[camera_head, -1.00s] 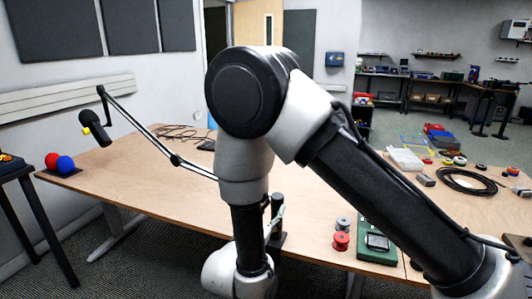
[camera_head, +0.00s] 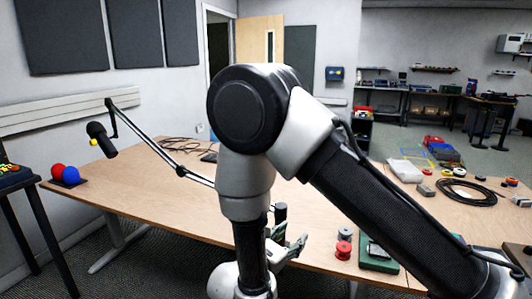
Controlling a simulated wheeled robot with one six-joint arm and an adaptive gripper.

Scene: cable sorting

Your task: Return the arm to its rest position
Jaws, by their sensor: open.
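My arm stands large in the middle of the head view, with its elbow raised and the forearm pointing down in front of the wooden table (camera_head: 170,195). My gripper (camera_head: 289,236) shows low in the view, just right of my wrist, near the table's front edge. Its fingers are apart and nothing shows between them. Part of it is hidden behind my wrist.
Red and grey spools (camera_head: 344,247) and a green device (camera_head: 378,258) are right of my gripper, partly behind my arm. A coiled black cable (camera_head: 468,192) lies farther right. A boom microphone (camera_head: 101,139) and red and blue balls (camera_head: 64,173) are at left.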

